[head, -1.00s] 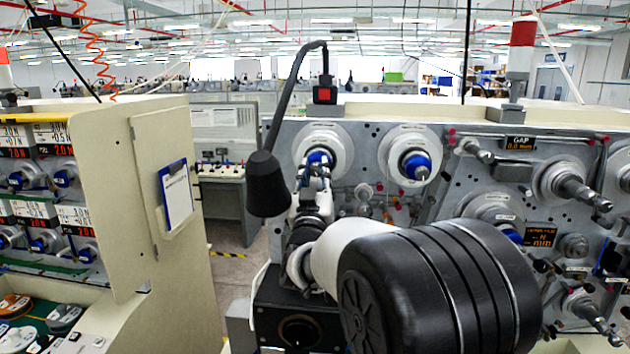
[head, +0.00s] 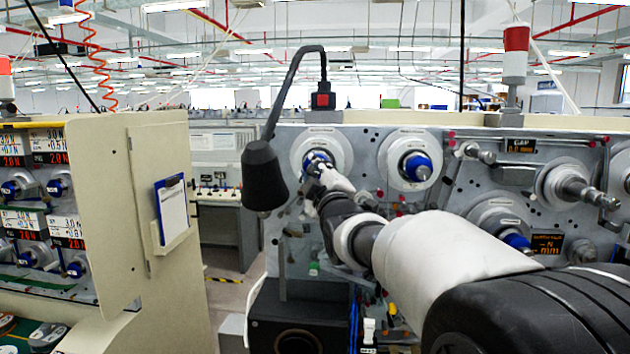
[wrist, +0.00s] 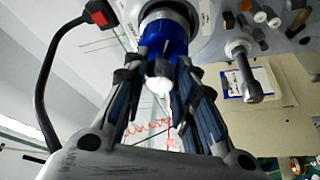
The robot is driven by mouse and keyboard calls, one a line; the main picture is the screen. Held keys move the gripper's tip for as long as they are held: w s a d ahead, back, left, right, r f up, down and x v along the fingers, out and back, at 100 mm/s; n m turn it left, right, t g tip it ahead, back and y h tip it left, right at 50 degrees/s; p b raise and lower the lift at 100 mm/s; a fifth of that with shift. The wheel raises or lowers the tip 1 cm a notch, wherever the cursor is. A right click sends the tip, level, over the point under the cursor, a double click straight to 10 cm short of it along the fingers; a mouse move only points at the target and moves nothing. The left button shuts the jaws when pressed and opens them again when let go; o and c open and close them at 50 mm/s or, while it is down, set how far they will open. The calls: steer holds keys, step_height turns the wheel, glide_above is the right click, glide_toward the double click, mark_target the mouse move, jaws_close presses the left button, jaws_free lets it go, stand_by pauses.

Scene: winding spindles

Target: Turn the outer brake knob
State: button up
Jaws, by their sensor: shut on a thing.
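A blue knob (head: 317,157) sits at the centre of a white disc (head: 338,142) at the upper left of the grey machine panel. In the wrist view the same blue knob (wrist: 165,38) lies between my two fingers. My gripper (wrist: 168,65) is shut on this knob, and the fingers hide parts of its sides. In the head view my gripper (head: 316,168) reaches the knob from the front, partly covering it. A second blue knob (head: 418,167) on a white disc stands to the right, apart from my gripper. I cannot read the knob labels.
A black lamp (head: 264,177) on a bent stalk hangs close left of my wrist. Spindles (head: 585,190) stick out at the panel's right. A cream cabinet (head: 120,200) with a clipboard (head: 172,210) stands left, with an aisle between.

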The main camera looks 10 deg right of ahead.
steer(key=shift+r+n+g+y, duration=0.1)
steer(key=shift+n+g+y, duration=0.3)
steer(key=shift+n, duration=1.2)
steer(key=o, duration=1.1)
steer(key=shift+c, duration=0.2)
steer(key=s+f, duration=0.1)
steer(key=s, duration=1.1)
steer(key=shift+d, duration=0.45)
steer(key=shift+f, duration=0.1)
